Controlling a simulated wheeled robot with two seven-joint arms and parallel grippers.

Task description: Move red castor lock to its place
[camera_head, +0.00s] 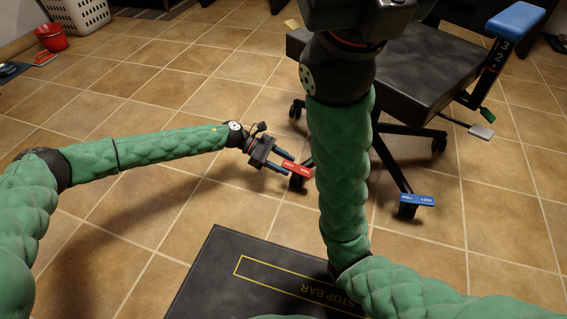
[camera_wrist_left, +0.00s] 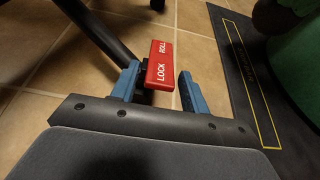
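The red castor lock (camera_head: 296,169), a flat red tab marked ROLL and LOCK, sits at a castor on the end of an office chair leg. It also shows in the left wrist view (camera_wrist_left: 160,63). My left gripper (camera_head: 284,166) is at the tab with its blue fingers open. In the left wrist view my left gripper (camera_wrist_left: 158,86) has the tab between its fingers, close to the left finger, with a clear gap to the right finger. My right arm rises through the middle of the head view; its fingertips are not visible.
The office chair (camera_head: 415,75) has a blue castor lock (camera_head: 417,200) on another leg and a blue-topped armrest (camera_head: 515,18). A black STOP BAR mat (camera_head: 215,270) lies in front. A red bucket (camera_head: 51,38) and white basket (camera_head: 80,12) stand far left. Tiled floor between is free.

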